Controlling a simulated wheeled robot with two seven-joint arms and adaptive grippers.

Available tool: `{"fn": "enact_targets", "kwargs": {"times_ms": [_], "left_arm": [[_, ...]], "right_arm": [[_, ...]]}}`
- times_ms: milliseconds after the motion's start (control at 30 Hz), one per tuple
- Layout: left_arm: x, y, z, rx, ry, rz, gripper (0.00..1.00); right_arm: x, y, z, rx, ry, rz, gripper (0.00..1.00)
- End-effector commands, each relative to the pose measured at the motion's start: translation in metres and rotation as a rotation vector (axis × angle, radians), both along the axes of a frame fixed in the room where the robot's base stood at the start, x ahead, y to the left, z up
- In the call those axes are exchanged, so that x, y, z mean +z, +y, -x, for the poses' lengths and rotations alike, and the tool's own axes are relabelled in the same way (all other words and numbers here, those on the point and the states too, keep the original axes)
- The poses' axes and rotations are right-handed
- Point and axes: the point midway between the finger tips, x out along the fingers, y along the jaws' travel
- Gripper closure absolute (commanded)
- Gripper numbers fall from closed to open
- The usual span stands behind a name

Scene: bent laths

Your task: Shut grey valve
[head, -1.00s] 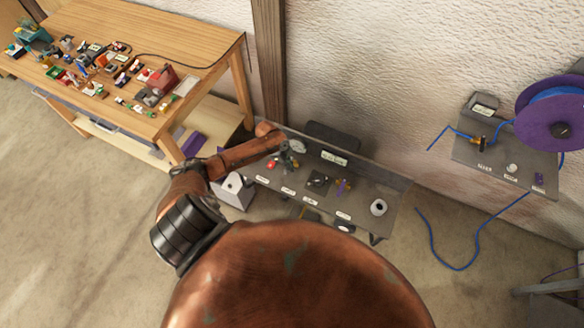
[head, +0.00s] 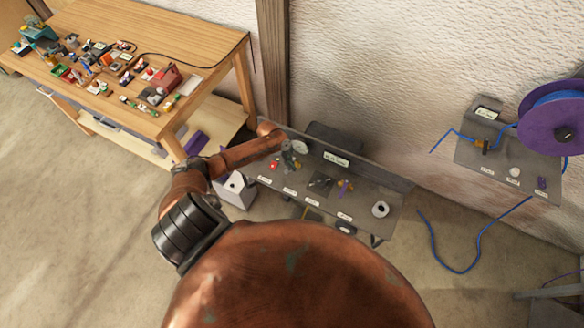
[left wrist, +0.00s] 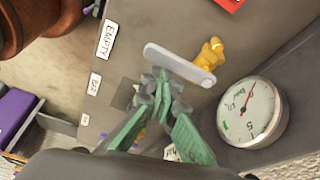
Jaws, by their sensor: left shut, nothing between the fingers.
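In the left wrist view, a flat grey lever handle (left wrist: 180,64) sits on a yellow valve body (left wrist: 210,54), beside a round white pressure gauge (left wrist: 252,112). My left gripper (left wrist: 160,86) has green-padded fingers, shut and empty. Its tips overlap the handle's lower edge in the picture; I cannot tell whether they touch it. In the head view, my left gripper (head: 290,158) is over the left part of the grey panel bench (head: 365,212), next to the gauge (head: 301,147). The grey handle cannot be made out there. My right gripper is out of view.
A red knob (head: 273,166), a purple-handled valve (head: 345,187) and a white ring (head: 380,209) are on the same panel. A cluttered wooden table (head: 190,52) stands at left. A purple reel (head: 553,123) with blue hose is at right. Bare floor lies in front.

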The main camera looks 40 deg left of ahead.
Motion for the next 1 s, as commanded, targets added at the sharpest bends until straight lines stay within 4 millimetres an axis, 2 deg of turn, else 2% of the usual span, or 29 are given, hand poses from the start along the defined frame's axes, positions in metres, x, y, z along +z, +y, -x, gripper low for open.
{"fn": "enact_targets", "kwargs": {"times_ms": [33, 467, 567, 767, 800, 1000], "left_arm": [[-0.001, 0.004, 0.000, 0.002, 0.003, -0.006, 1.00], [-0.001, -0.004, -0.015, -0.001, 0.002, -0.005, 1.00], [0.000, -0.010, -0.015, 0.000, 0.002, -0.002, 1.00], [0.003, -0.040, -0.018, 0.004, 0.002, -0.005, 1.00], [0.014, -0.030, -0.018, 0.006, -0.002, -0.010, 1.00], [0.055, -0.016, -0.013, 0.009, 0.000, -0.008, 1.00]], "right_arm": [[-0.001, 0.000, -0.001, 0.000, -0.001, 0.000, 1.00], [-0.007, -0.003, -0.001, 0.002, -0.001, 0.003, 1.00], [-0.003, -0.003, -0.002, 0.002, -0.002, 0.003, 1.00], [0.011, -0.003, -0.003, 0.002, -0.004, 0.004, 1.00], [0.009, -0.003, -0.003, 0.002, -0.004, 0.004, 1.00], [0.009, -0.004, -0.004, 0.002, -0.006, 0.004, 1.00]]}}
